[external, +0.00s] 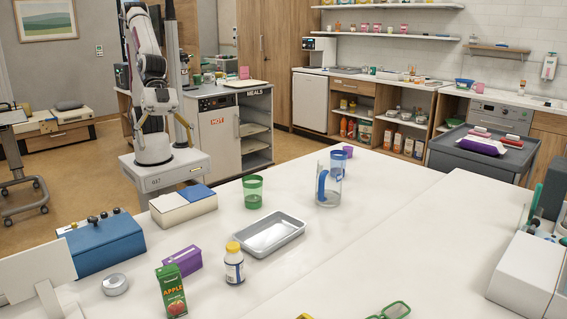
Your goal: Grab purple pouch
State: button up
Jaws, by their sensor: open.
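A small purple item (183,260) with a pale label lies on the white table at the front left, behind the green apple juice carton (172,290). It looks boxy, and I cannot tell whether it is a soft pouch. A flat purple and white packet (480,146) lies on the grey cart at the right. Another small purple object (347,151) stands at the table's far edge. My arm (150,100) is folded upright over its base at the back left, well apart from all of them. My gripper is open, small and hard to make out among the links, and holds nothing visible.
On the white table (400,215) stand a metal tray (271,235), a yellow-capped bottle (234,264), a green cup (252,191), a clear blue-handled jug (329,184) and a blue box (103,243). A cream box (182,206) stands near my base. The table's middle right is clear.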

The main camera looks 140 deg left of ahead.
jog(key=w+d+f+t, duration=0.2)
jog(key=w+d+f, duration=0.4)
jog(key=w+f, duration=0.3)
jog(key=t+y, duration=0.2)
send_near(178, 253)
jog(key=w, duration=0.1)
jog(key=w+f, duration=0.1)
jog(key=w, duration=0.1)
jog(key=shift+w+n, duration=0.2)
jog(key=shift+n, duration=0.1)
jog(key=shift+d+f, duration=0.1)
jog(key=shift+f, duration=0.35)
jog(key=shift+w, duration=0.1)
jog(key=shift+x, duration=1.3)
jog(key=shift+f, duration=0.1)
